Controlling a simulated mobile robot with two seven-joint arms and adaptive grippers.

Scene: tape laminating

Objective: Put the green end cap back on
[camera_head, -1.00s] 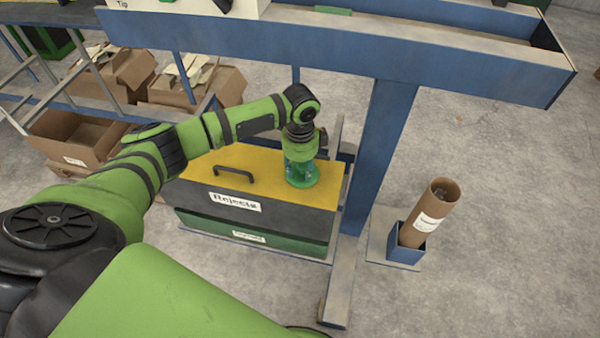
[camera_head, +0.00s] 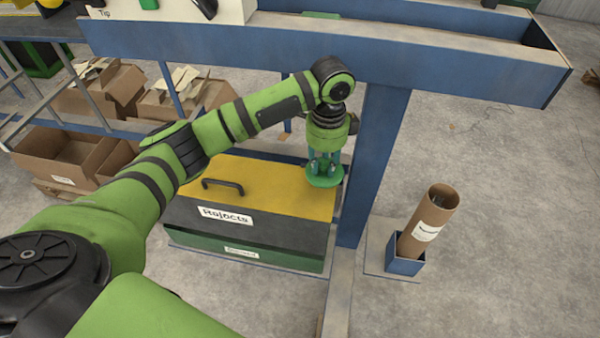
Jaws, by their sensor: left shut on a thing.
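My left gripper (camera_head: 323,163) points down and is shut on the green end cap (camera_head: 325,179), a flat round green disc with a raised middle. It holds the cap over the right end of the yellow top of the rejects box (camera_head: 285,195). Whether the cap is clear of the box top is hard to tell. A brown cardboard tube (camera_head: 428,219) with a white label leans in a blue square holder (camera_head: 404,264) on the floor to the right. Its upper end is open, with something dark inside. My right gripper is not in view.
A blue bench beam (camera_head: 230,42) runs across above, and its blue leg (camera_head: 375,150) stands between the gripper and the tube. Open cardboard boxes (camera_head: 75,160) stand at the left. The floor right of the tube is clear.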

